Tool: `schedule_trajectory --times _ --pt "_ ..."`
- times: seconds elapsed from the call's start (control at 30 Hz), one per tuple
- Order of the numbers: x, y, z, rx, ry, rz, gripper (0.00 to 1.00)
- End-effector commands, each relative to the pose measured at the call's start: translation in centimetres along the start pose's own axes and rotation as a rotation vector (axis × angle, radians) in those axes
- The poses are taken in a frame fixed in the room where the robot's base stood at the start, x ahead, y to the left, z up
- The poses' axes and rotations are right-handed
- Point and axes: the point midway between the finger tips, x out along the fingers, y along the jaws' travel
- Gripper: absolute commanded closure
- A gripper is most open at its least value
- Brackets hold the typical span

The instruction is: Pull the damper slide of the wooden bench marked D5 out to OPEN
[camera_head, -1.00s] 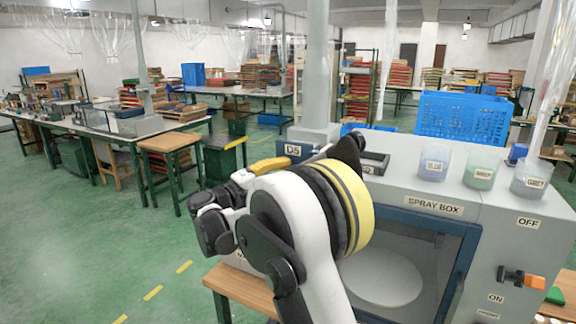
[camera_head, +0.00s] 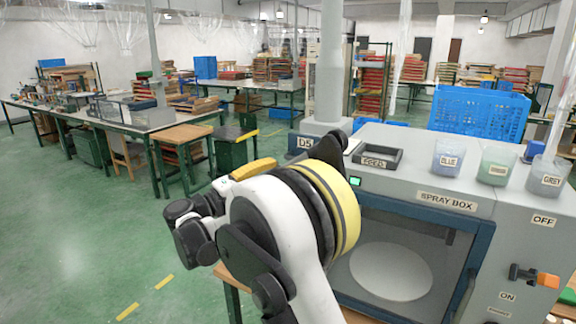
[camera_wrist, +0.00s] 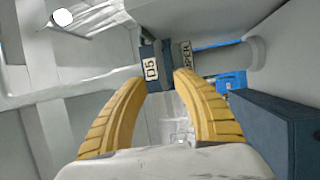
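The damper slide marked D5 (camera_wrist: 155,68) is a dark blue block with white D5 and partly hidden "...PER" labels. It sits at a grey duct. In the head view its D5 plate (camera_head: 304,143) shows at the foot of the upright duct (camera_head: 329,80), on the grey spray box (camera_head: 446,201) above a wooden bench top (camera_head: 234,289). My gripper (camera_wrist: 161,76) has two yellow fingers, spread apart, with the D5 block just beyond and between the tips. Contact cannot be told. In the head view my arm hides most of the gripper; one yellow finger shows left of the plate.
Cups marked BLUE (camera_head: 447,158), green (camera_head: 495,165) and GREY (camera_head: 547,173) stand on the box top beside a dark tray (camera_head: 377,158). A blue crate (camera_head: 480,113) stands behind. A dark blue block (camera_wrist: 275,130) is close on the right in the wrist view. Floor at left is clear.

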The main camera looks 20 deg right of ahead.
Motion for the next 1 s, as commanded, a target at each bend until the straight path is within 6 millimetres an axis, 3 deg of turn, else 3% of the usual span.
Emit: schedule_trajectory --times 0.1,0.23,0.67,0.87,1.0 --pt "-2.0 0.0 0.0 0.0 0.002 0.0 0.66" --pt "-3.1 0.0 0.0 0.0 -0.001 0.0 0.66" --pt "-3.4 0.0 0.0 -0.001 -0.001 0.0 0.66" --pt "-2.1 0.1 1.1 -0.01 0.008 -0.07 0.66" --pt "0.4 -0.4 4.6 -0.02 0.034 -0.269 0.66"
